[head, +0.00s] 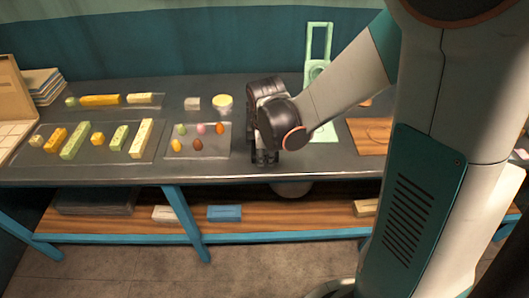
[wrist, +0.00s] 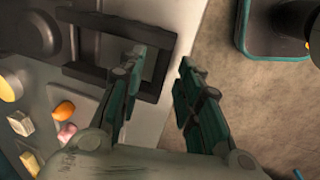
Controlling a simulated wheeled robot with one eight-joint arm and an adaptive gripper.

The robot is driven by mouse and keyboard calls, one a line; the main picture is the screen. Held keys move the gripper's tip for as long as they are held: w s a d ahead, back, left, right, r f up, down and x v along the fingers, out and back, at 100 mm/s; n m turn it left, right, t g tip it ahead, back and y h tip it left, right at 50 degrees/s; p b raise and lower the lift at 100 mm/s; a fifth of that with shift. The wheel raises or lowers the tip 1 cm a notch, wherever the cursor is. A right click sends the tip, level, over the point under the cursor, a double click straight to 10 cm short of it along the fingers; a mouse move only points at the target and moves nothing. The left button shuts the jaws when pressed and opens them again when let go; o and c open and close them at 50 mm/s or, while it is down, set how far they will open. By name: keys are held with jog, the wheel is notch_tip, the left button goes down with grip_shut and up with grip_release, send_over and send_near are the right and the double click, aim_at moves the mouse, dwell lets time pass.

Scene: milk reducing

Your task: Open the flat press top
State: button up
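In the wrist view, the flat press shows as dark metal with a round part (wrist: 35,33) and a rectangular frame-like handle (wrist: 92,76) near the table's front edge. My gripper (wrist: 160,62) is open. Its left finger overlaps the handle's opening and its right finger is beyond the outer bar, so the fingers straddle that bar in the picture. I cannot tell whether either finger touches it. In the head view, my dark wrist (head: 285,125) hides most of this area, and press and gripper are hard to tell apart there. The top looks lowered, though this is partly hidden.
Left of my wrist is a clear tray (head: 178,151) with several small coloured eggs. Farther left, another tray (head: 52,154) holds yellow and green blocks. A mint-green frame (head: 319,27) stands behind, and a wooden board (head: 372,146) lies right. Floor (wrist: 205,40) shows beyond the table edge.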

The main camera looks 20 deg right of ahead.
grip_shut()
jog(key=shift+r, duration=0.1)
